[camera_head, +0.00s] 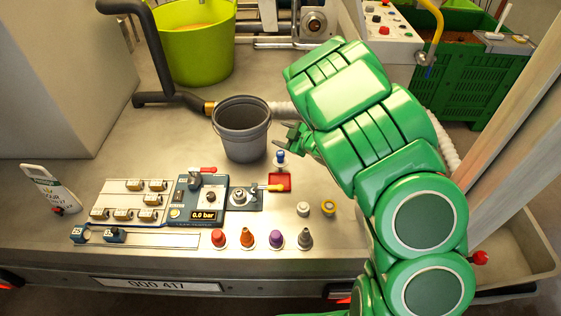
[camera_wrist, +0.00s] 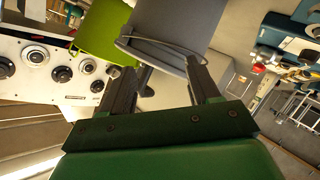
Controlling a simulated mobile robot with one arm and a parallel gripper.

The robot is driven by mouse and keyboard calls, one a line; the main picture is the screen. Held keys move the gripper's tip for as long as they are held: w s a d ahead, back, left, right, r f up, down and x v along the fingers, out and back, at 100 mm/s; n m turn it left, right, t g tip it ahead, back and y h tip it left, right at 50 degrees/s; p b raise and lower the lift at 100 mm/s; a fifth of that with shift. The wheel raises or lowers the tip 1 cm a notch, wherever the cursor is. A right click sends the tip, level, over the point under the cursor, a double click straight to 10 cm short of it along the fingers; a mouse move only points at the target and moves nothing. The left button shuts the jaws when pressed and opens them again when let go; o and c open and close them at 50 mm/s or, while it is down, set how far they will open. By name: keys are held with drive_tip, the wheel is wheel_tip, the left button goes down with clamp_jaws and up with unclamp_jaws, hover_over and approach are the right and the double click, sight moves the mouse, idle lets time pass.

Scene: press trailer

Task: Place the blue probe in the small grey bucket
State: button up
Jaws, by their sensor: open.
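The small grey bucket (camera_head: 241,138) stands upright on the metal deck, its mouth facing up; its inside floor is hidden. The blue probe (camera_head: 280,158), a small piece with a blue top and pale lower part, appears upright just right of the bucket, apart from it. My gripper (camera_head: 292,138) is close above the probe, to the right of the bucket. In the wrist view my gripper (camera_wrist: 162,84) has its fingers spread with nothing held between them. The grey bucket (camera_wrist: 178,28) shows beyond the fingers there. I cannot make out the probe in the wrist view.
Red (camera_head: 218,238), orange (camera_head: 246,237), purple (camera_head: 276,239) and grey (camera_head: 305,239) pieces stand along the front.

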sight(280, 161)
drive_tip(key=f+n, duration=0.3)
drive_tip(key=n, duration=0.6)
drive_tip(key=f+n, duration=0.4)
drive_tip(key=n, duration=0.6)
drive_tip(key=s+d+f+n, duration=0.1)
drive_tip(key=f+n, duration=0.3)
drive_tip(key=n, duration=0.5)
drive_tip(key=shift+d+n+g, duration=0.1)
drive_tip(key=shift+n+g, duration=0.2)
drive_tip(key=shift+n, duration=0.1)
drive_tip(key=shift+x, duration=2.6)
drive_tip(key=shift+c, duration=0.2)
